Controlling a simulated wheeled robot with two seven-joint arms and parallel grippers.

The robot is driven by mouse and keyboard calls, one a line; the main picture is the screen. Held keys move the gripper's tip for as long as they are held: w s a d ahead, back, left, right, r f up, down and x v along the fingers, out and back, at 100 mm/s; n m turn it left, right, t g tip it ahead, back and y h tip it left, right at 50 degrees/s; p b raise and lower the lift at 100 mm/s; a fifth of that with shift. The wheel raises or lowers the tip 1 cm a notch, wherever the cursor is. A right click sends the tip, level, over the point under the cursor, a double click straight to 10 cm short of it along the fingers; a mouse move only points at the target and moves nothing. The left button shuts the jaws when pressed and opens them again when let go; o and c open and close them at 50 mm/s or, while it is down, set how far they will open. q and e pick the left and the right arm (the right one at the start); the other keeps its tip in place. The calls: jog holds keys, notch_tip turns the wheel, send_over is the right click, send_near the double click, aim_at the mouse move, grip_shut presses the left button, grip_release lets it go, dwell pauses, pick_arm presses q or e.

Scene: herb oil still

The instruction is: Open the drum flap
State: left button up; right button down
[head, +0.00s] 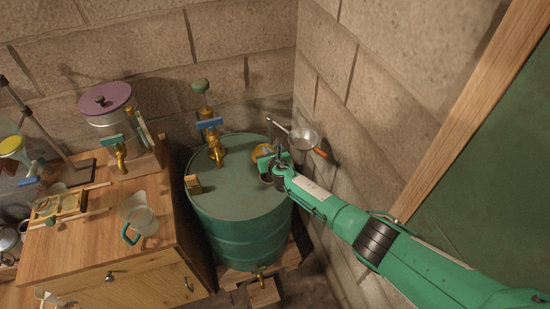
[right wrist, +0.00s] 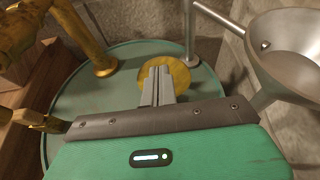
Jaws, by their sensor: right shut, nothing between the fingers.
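The green drum (head: 240,205) stands upright between the wooden cabinet and the right wall. A round yellow disc (head: 259,151) lies at the far right of its top; it looks like the flap, and I cannot tell whether it is raised. It also shows in the right wrist view (right wrist: 184,74), partly hidden behind my fingers. My right gripper (head: 275,145) is shut and empty. Its fingertips (right wrist: 160,72) appear over the disc; contact is unclear. My left gripper is not in view.
A brass pipe (head: 216,150) with a blue-handled valve rises from the drum top, and a brass block (head: 193,184) sits at its left edge. A metal funnel (head: 304,138) is close by the right wall. A glass jug (head: 138,214) stands on the cabinet (head: 150,250).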

pick_arm(q)
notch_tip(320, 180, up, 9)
jog(key=p, duration=0.7)
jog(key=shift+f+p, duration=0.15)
jog(key=shift+p, duration=0.2)
pick_arm(e)
jog(key=v, duration=1)
jog(key=shift+f, duration=0.1)
